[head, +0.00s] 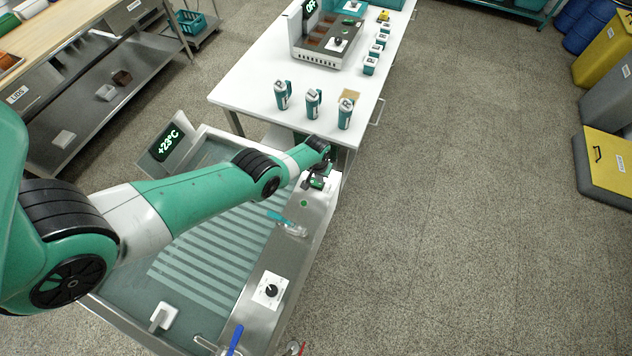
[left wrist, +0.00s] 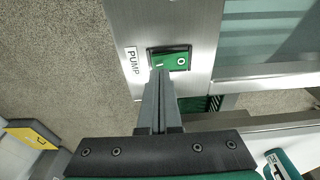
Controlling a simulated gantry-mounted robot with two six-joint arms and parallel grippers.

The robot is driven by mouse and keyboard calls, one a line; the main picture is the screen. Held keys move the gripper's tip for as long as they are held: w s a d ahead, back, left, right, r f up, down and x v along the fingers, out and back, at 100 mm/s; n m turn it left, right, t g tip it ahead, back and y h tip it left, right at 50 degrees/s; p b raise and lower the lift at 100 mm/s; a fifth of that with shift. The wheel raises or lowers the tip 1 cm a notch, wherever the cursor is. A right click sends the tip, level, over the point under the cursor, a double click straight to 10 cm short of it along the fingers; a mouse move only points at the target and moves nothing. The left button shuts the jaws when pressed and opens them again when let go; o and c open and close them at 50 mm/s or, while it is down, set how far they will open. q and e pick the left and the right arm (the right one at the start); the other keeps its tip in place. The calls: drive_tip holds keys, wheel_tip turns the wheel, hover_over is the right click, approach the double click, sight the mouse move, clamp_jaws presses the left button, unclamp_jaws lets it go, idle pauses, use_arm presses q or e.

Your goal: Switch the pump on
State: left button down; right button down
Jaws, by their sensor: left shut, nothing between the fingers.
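The pump switch is a green rocker (left wrist: 176,61) in a black frame, marked "O" at its right end in the left wrist view. A white "PUMP" label (left wrist: 132,62) is beside it on the steel panel. My left gripper (left wrist: 160,74) is shut and empty, its fingertips over the near edge of the rocker, at the end away from the "O". I cannot tell whether they touch it or which way the rocker is tilted. In the head view my left gripper (head: 322,177) is at the far end of the steel panel and partly hides the switch. My right gripper is out of view.
The steel panel also carries a small green button or light (head: 304,203), a teal-handled valve (head: 284,220), a black dial (head: 271,290) and a blue lever (head: 235,340). A display (head: 168,143) reads +23°C. Several teal containers (head: 313,103) stand on the white table (head: 250,88) beyond.

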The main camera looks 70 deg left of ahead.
use_arm(q)
drive_tip(key=shift+f+b, duration=0.9)
drive_tip(key=shift+f, duration=0.05)
idle(0.4)
wheel_tip(320, 180, up, 7)
drive_tip(key=p, duration=0.7)
drive_tip(key=shift+r, duration=0.15)
idle(0.3)
